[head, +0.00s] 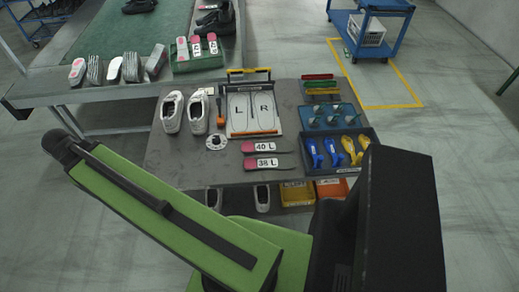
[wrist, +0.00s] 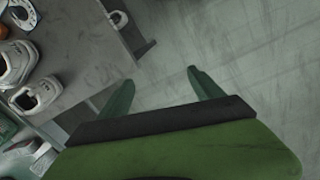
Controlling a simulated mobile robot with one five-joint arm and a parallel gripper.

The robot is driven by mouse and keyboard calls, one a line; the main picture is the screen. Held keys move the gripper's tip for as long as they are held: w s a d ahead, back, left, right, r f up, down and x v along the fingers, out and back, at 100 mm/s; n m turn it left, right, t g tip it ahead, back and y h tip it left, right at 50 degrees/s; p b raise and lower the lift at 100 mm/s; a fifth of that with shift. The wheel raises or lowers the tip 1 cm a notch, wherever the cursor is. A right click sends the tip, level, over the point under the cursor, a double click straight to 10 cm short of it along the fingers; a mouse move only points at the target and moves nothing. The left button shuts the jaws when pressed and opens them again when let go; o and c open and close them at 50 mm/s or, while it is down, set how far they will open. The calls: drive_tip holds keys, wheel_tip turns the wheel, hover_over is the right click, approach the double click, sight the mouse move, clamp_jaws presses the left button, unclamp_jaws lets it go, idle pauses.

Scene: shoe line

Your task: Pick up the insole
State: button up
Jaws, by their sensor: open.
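Two insoles with pink heels and dark fronts lie one behind the other on the grey table, one labelled 40 L (head: 249,147) and one labelled 38 L (head: 249,163). Both lie flat in front of the board marked L and R (head: 252,108). In the wrist view my gripper (wrist: 160,88) is open and empty, its two green fingers apart beyond the table edge, over the floor. My gripper's fingers cannot be made out in the head view.
White sneakers (head: 172,112) stand on the table's left, also in the wrist view (wrist: 38,95). A blue tray (head: 331,117) and a dark tray with blue and yellow pieces (head: 369,134) are at right. A green-topped bench (head: 120,38) stands behind left.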

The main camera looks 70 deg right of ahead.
drive_tip(key=s+d+f+n+g+b, duration=0.1)
drive_tip(key=s+d, duration=0.2)
drive_tip(key=d, duration=0.7)
drive_tip(key=s+d+f+b, duration=0.1)
drive_tip(key=s+d, duration=0.3)
drive_tip(key=d, duration=0.6)
drive_tip(key=n+g+b, duration=0.1)
drive_tip(key=n+g, duration=0.1)
drive_tip(key=g, duration=0.1)
approach(251, 146)
drive_tip(key=f+b, duration=0.1)
drive_tip(key=b, duration=0.5)
drive_tip(key=s+f+b, duration=0.1)
drive_tip(key=b, duration=0.4)
drive_tip(key=shift+s+a+f+h+b, duration=0.15)
drive_tip(key=shift+f+h+b, duration=0.15)
drive_tip(key=shift+f+b, duration=0.1)
drive_tip(key=shift+s, duration=0.1)
drive_tip(key=b+x, duration=0.5)
drive_tip(key=shift+f, duration=0.2)
drive_tip(key=shift+r, duration=0.15)
drive_tip(key=c, duration=1.4)
